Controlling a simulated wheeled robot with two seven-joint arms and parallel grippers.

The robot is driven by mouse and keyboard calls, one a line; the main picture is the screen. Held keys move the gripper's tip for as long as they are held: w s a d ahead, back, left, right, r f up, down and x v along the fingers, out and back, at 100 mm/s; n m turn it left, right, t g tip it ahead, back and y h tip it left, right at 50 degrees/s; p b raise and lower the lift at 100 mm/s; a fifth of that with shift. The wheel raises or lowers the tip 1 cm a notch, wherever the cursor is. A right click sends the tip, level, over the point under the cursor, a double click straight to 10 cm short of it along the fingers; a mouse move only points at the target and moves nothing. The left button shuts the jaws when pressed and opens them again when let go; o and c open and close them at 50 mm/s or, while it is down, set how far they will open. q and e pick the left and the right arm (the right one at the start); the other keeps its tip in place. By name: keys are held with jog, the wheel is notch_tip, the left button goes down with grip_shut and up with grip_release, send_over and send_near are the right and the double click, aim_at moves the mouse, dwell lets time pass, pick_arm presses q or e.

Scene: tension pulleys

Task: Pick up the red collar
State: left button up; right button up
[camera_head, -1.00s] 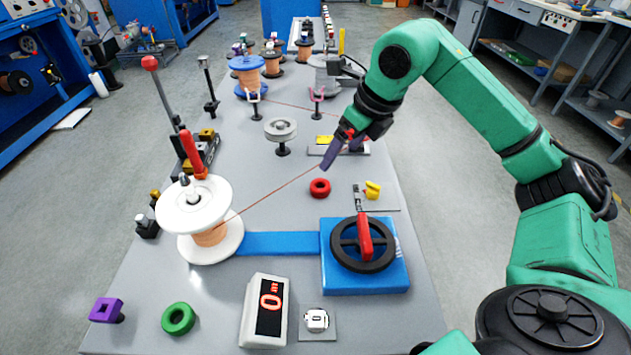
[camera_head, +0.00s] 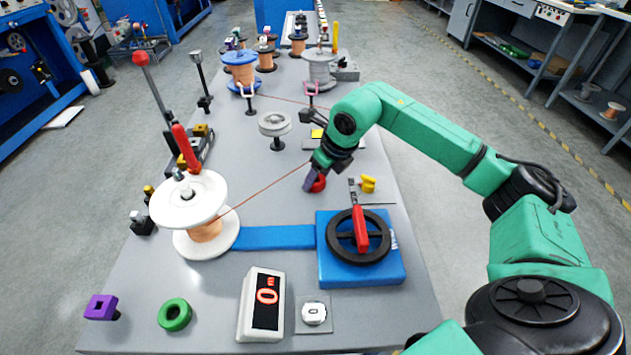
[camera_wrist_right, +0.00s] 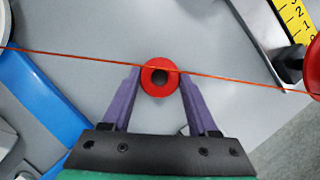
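The red collar (camera_head: 319,185) lies on the grey table behind the black handwheel, partly hidden by my right gripper (camera_head: 309,180). In the right wrist view the collar (camera_wrist_right: 160,91) is a red ring with a dark hole, between the purple fingertips of the right gripper (camera_wrist_right: 161,76). The fingers are spread, one on each side of the collar, with small gaps at its sides. The orange wire (camera_wrist_right: 230,77) crosses the wrist view at the collar. My left gripper is not in view.
The wire (camera_head: 262,187) runs from the white spool (camera_head: 188,200) past the collar. A blue block with a handwheel (camera_head: 335,270) and a yellow part (camera_head: 368,184) stand nearby. A green ring (camera_head: 174,315) and a purple square (camera_head: 101,307) lie at the front left.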

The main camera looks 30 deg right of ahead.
jog(key=c, duration=0.6)
notch_tip(320, 180, up, 20)
jog(key=p, duration=0.2)
jog(key=shift+p, duration=0.4)
